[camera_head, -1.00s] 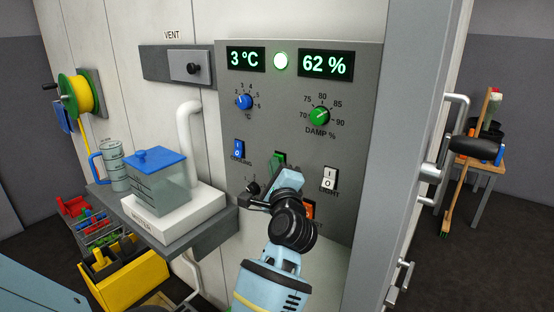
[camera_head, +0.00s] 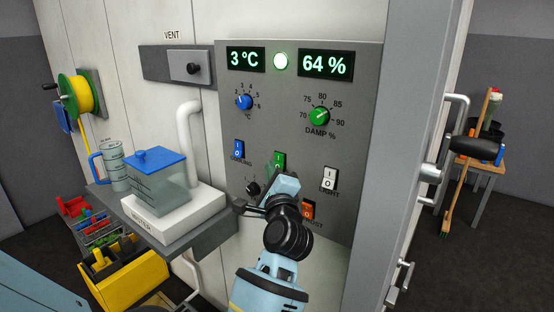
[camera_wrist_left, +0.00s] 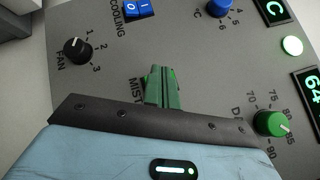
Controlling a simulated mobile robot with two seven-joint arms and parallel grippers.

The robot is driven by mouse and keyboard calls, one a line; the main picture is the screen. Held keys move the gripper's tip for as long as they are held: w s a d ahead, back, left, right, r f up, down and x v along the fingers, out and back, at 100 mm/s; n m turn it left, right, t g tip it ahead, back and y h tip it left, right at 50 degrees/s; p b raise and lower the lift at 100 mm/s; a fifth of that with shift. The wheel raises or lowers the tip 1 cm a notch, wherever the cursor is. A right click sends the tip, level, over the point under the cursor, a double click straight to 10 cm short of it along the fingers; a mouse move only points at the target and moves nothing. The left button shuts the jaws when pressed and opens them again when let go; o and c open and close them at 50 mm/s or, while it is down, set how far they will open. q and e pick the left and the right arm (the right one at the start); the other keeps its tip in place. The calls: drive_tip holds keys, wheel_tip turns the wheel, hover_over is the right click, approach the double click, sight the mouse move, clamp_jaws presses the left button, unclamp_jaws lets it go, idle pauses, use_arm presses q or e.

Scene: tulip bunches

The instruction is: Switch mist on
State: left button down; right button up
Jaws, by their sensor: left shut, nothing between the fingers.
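The green mist switch (camera_head: 279,159) sits on the grey control panel, between the blue cooling switch and the white light switch. Its upper part shows above my left gripper; its lower part is hidden, and I cannot tell its position. The damp display (camera_head: 325,65) reads 64 %. My right gripper is not in view.
Close by are the fan knob (camera_head: 253,188), cooling switch (camera_head: 238,149), light switch (camera_head: 330,179) and an orange-red switch (camera_head: 307,211). The mister (camera_head: 172,216) with its blue-lidded tank stands on a shelf to the left. A door edge with handles (camera_head: 430,172) is at right.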

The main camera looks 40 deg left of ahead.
use_arm(q)
drive_tip(key=s, duration=0.1)
drive_tip(key=s+f, duration=0.1)
drive_tip(key=s, duration=0.1)
drive_tip(key=s+f, duration=0.1)
drive_tip(key=shift+s+d, duration=0.25)
drive_tip(key=shift+s, duration=0.05)
idle(0.7)
